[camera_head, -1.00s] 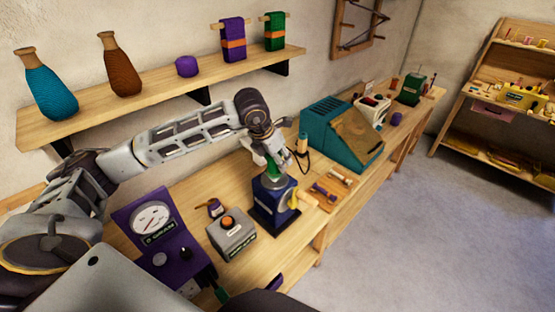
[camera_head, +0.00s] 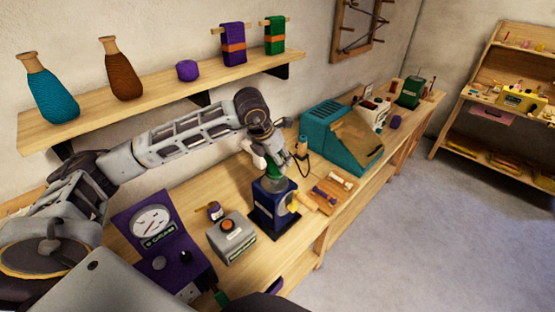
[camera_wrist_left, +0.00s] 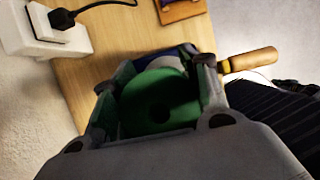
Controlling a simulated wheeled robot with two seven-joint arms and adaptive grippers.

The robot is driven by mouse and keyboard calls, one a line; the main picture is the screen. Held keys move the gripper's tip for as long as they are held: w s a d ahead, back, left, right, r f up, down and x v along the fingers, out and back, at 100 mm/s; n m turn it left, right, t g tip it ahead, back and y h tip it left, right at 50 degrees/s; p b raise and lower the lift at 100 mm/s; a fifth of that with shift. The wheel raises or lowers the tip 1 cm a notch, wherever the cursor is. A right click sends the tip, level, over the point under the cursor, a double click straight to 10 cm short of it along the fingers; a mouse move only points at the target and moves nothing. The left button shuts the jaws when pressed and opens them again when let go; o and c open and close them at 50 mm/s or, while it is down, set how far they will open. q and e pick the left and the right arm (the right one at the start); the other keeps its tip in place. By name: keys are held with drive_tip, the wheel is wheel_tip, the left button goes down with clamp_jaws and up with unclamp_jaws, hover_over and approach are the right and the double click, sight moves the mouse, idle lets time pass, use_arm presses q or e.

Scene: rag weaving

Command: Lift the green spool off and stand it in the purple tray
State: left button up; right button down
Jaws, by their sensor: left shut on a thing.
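In the head view my left gripper (camera_head: 270,165) points down over the dark blue winder (camera_head: 272,203). It is shut on the green spool (camera_wrist_left: 160,105), whose round face with a dark centre hole sits between the two fingers in the left wrist view. In the head view only a little green shows (camera_head: 279,185), at the top of the winder, and I cannot tell whether the spool is clear of it. My right gripper is not in view.
A grey box with an orange knob (camera_head: 230,237) and a purple dial scale (camera_head: 160,235) stand left of the winder. A wooden board with small spools (camera_head: 334,190) and a teal case (camera_head: 340,140) are to its right. The wall shelf (camera_head: 155,92) hangs behind my arm.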

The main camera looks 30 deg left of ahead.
use_arm(q)
drive_tip(key=shift+r, duration=0.1)
